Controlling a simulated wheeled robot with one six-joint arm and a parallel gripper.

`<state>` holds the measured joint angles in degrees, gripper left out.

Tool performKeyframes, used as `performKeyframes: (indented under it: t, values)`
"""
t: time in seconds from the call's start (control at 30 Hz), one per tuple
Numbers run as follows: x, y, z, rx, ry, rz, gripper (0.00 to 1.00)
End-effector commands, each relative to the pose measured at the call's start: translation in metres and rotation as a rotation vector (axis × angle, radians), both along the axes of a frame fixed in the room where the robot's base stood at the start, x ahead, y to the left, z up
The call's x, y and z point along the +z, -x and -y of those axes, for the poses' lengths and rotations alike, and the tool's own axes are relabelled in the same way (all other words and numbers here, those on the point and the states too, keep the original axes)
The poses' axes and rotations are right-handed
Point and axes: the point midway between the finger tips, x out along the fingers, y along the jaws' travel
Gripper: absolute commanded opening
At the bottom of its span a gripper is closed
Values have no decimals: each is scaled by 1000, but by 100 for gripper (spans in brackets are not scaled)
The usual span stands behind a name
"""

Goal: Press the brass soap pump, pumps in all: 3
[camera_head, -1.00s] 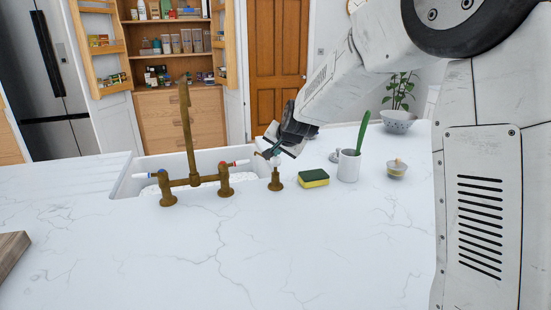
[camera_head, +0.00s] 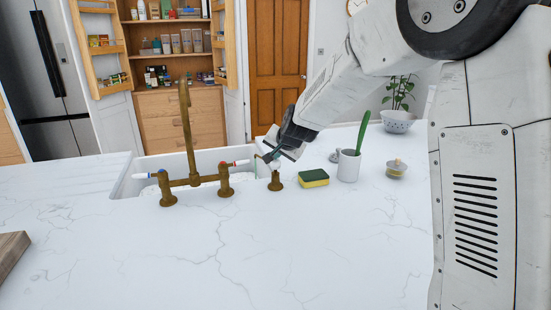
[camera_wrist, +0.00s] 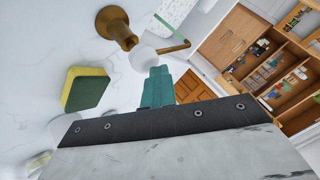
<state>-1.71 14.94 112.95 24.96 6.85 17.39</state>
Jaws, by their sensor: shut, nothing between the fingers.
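The brass soap pump (camera_head: 276,183) stands upright on the white counter, right of the brass tap. Its pale top is partly hidden by my gripper in the head view. In the wrist view the pump's brass base (camera_wrist: 116,24), round white top (camera_wrist: 143,58) and brass spout (camera_wrist: 174,48) show. My gripper (camera_head: 270,154) is shut and empty, tilted down at the pump's top. Its teal fingers (camera_wrist: 158,82) end right beside the white top in the wrist view; I cannot tell whether they touch it.
The brass tap (camera_head: 188,150) rises left of the pump, over the white sink (camera_head: 125,180). A green and yellow sponge (camera_head: 313,178), a white cup (camera_head: 348,166) with a green brush and a small jar (camera_head: 397,169) stand to the right.

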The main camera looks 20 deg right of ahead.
Motion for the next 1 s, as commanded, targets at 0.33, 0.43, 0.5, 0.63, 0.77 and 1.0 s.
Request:
performKeyframes:
  t: [0.33, 0.43, 0.5, 0.63, 0.77, 1.0]
  values:
    - [-4, 1, 0, 0, -1, -6, 0]
    - [-3, 1, 0, 1, 0, -6, 0]
    - [0, 1, 0, 2, -1, -5, 0]
    - [8, 1, -1, 2, -3, -5, 0]
    - [17, 1, 0, 2, 0, -3, 0]
    - [23, 1, 0, -1, 0, -3, 0]
